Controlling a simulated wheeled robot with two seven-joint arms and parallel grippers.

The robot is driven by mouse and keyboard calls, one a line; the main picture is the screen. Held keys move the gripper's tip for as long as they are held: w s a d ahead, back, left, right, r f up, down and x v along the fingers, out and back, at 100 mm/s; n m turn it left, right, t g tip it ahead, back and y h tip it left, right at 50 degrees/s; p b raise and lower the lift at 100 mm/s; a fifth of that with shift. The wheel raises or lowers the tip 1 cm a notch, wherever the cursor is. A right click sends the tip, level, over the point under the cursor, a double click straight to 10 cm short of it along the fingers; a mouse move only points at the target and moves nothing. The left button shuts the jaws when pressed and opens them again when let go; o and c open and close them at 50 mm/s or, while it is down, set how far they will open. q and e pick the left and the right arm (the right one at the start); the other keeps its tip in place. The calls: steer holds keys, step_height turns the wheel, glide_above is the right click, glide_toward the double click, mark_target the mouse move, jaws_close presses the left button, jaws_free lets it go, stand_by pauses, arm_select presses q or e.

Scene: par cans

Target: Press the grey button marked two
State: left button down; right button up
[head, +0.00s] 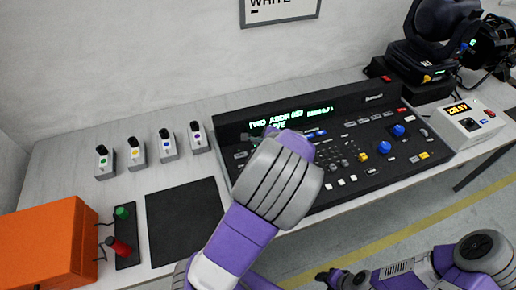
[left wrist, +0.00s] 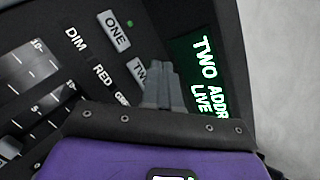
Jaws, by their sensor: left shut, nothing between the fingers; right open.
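The grey button marked TWO (left wrist: 136,70) is on the dark lighting console (head: 345,180). My left gripper (left wrist: 160,72) is shut and empty, its fingertips at this button and covering part of its label. I cannot tell whether they touch or press it. A grey button marked ONE (left wrist: 113,34) lies beside it, with a small green light near it. The green display (left wrist: 205,75) reads "TWO ADDR" and "LIVE", cut off at the edge. My right gripper (head: 324,275) is open, low in front of the table.
Several small switch boxes (head: 136,153), a black mat (head: 186,220) and an orange box (head: 42,247) lie left. A stage light (head: 440,30) and white box (head: 468,123) are right.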

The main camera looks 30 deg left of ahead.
steer(key=shift+r+p, duration=1.65)
steer(key=shift+r, duration=0.3)
